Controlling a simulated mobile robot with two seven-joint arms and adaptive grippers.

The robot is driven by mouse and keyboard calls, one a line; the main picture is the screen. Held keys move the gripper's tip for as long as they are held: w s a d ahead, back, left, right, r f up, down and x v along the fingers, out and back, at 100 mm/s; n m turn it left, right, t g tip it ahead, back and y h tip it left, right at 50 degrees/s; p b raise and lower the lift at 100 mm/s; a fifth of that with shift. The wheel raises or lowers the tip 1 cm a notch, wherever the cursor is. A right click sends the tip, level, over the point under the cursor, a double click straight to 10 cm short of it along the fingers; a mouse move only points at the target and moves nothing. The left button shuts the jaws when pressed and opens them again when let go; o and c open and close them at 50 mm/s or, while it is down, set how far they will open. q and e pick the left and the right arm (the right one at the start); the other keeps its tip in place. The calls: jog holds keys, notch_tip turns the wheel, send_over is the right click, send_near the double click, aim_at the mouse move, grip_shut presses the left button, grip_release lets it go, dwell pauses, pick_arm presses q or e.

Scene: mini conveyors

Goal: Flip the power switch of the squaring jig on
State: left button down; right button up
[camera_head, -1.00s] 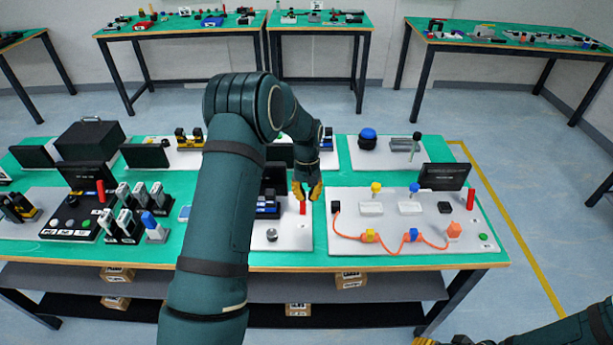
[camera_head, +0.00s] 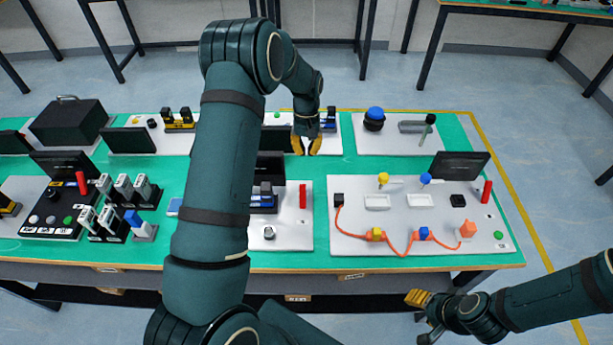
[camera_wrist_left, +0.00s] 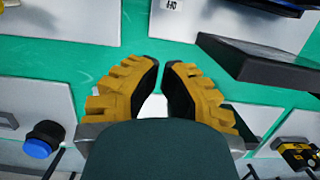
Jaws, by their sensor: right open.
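No readable label tells me which station is the squaring jig, and I cannot pick out its power switch for sure. A white board (camera_head: 296,234) in the middle carries a red upright piece (camera_head: 302,196), a silver knob (camera_head: 269,233) and a dark block with blue parts, partly hidden by my left arm. My left gripper (camera_head: 306,152) is above the strip of green table behind this board, its yellow fingers apart with nothing between them. In the left wrist view its fingertips (camera_wrist_left: 161,68) have a narrow gap over the green surface. My right gripper (camera_head: 421,318) is open and empty, in front of the table.
A white board (camera_head: 346,246) at right holds an orange cable, coloured plugs and another red piece (camera_head: 487,191). A black panel (camera_head: 50,231) with buttons stands left. Behind are a blue-capped knob (camera_head: 375,113) and black screens. Green table (camera_head: 385,163) lies bare between the rows.

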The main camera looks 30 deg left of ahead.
aim_at(307, 183)
pick_arm(q)
jog(key=f, duration=0.3)
jog(key=s+f, duration=0.1)
jog(key=f, duration=0.2)
jog(key=d+f, duration=0.1)
jog(key=f, duration=0.2)
jog(key=shift+s+f+b, duration=0.1)
jog(key=shift+s+b, duration=0.2)
jog(key=shift+s+d+f, duration=0.1)
jog(key=shift+s+f, duration=0.05)
jog(key=shift+f, duration=0.15)
jog(key=shift+s+d+r+p, duration=0.15)
jog(key=shift+s+d+r, duration=0.3)
jog(key=shift+s, duration=0.2)
jog(key=shift+s+d+r+p, duration=0.15)
jog(key=shift+s+d+r, duration=0.2)
jog(key=shift+s+r, duration=0.25)
jog(key=shift+s, duration=0.1)
